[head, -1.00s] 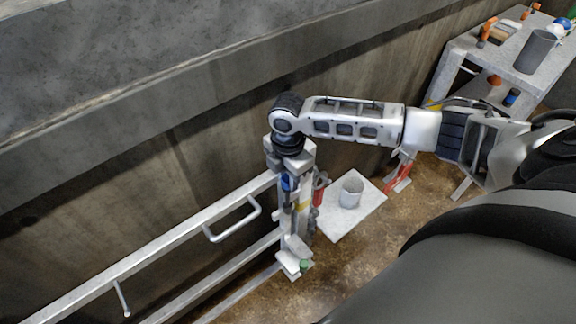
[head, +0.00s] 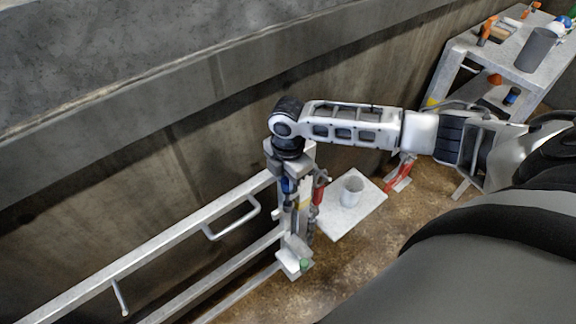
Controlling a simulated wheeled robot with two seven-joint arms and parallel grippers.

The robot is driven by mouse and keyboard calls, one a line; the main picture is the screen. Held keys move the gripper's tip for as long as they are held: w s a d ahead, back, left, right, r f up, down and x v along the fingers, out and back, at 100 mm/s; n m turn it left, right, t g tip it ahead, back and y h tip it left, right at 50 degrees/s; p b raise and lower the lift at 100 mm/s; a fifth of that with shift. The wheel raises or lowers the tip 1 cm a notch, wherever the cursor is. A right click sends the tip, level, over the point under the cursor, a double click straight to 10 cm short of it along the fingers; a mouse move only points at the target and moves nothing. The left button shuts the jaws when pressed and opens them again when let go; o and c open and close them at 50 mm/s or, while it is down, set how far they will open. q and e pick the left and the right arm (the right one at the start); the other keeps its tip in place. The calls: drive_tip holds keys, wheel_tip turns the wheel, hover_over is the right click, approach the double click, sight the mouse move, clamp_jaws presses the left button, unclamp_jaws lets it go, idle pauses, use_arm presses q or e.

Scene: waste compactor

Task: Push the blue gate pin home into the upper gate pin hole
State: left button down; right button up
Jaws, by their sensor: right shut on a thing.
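The blue gate pin (head: 287,186) shows at the top of the gate post, just under my right gripper (head: 288,177). My right gripper points down from above and is shut on the pin. The gate (head: 160,246) has pale metal rails running to the lower left from the post. The upper gate pin hole is hidden under the gripper and pin, so I cannot tell how deep the pin sits. My left gripper is not in view.
A pale board (head: 352,222) with a white cup (head: 352,190) lies right of the post. Red parts (head: 400,174) stand beyond it. A grey shelf table (head: 500,50) with tools and a grey cylinder (head: 537,48) stands at upper right. A concrete wall (head: 140,150) runs behind the gate.

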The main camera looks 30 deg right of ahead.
drive_tip(key=shift+s+f, duration=0.15)
drive_tip(key=shift+f, duration=0.1)
drive_tip(key=shift+r, duration=0.1)
drive_tip(key=shift+r+p, duration=0.7)
drive_tip(key=shift+r, duration=0.4)
drive_tip(key=shift+f+b, duration=0.55)
drive_tip(key=shift+f, duration=0.5)
idle(0.8)
drive_tip(key=shift+f, duration=0.15)
idle(0.4)
drive_tip(key=shift+r+p, duration=0.55)
drive_tip(key=shift+r, duration=0.65)
